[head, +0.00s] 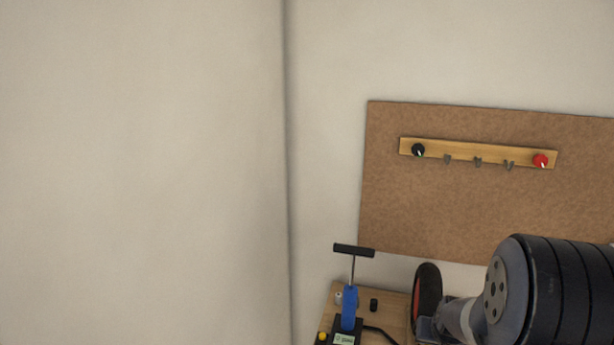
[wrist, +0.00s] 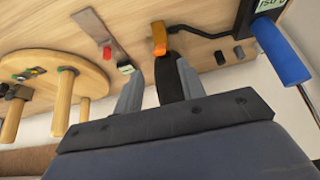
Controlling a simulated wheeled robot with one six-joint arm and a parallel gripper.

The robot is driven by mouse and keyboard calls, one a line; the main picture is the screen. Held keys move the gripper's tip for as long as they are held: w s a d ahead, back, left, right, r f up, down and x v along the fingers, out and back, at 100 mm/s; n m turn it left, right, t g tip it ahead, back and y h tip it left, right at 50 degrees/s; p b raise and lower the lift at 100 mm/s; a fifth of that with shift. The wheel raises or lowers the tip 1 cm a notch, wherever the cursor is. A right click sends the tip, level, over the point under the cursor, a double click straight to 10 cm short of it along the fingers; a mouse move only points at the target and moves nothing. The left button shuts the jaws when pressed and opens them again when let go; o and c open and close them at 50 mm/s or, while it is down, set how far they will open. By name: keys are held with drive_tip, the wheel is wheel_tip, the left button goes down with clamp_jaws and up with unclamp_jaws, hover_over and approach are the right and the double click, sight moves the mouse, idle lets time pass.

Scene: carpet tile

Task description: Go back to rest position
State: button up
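My gripper shows in the wrist view (wrist: 157,78), with its two grey fingers standing apart. A black strip with an orange end (wrist: 159,40) shows between and beyond the fingers. There is a gap between the left finger and the strip, and it does not look clamped. In the head view my arm comes in from the lower right, over the wooden bench (head: 398,300). The fingers cannot be made out there.
A blue-handled tool (head: 349,308) with a black crossbar stands on the bench; it also shows in the wrist view (wrist: 280,52). A round wooden stand (wrist: 75,75) is at left there. A cork board (head: 440,215) carries a hook rail (head: 495,152).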

drive_tip(key=p+x, duration=0.1)
drive_tip(key=x, duration=0.7)
drive_tip(key=shift+a+p, duration=0.1)
drive_tip(key=shift+p, duration=0.2)
drive_tip(key=shift+f, duration=0.25)
drive_tip(key=shift+s+d, duration=0.15)
drive_tip(key=shift+d, duration=0.05)
drive_tip(key=shift+t+h+b, duration=0.3)
drive_tip(key=shift+b, duration=0.1)
drive_tip(key=shift+f+b, duration=0.1)
drive_tip(key=shift+b, duration=0.2)
drive_tip(key=shift+a+f+t+b, duration=0.15)
drive_tip(key=shift+f+t+b, duration=0.2)
drive_tip(key=shift+b, duration=0.3)
drive_tip(key=shift+s+a+r+t+b, duration=0.1)
drive_tip(key=shift+t+b, duration=0.25)
drive_tip(key=shift+b, duration=0.45)
drive_tip(key=t+b, duration=0.1)
drive_tip(key=b, duration=0.3)
drive_tip(key=shift+s, duration=0.1)
drive_tip(key=b, duration=0.1)
drive_tip(key=t+b, duration=0.1)
drive_tip(key=b, duration=0.1)
drive_tip(key=shift+s+a+f+h, duration=0.1)
drive_tip(key=shift+s+f+h, duration=0.05)
drive_tip(key=shift+f+h, duration=0.2)
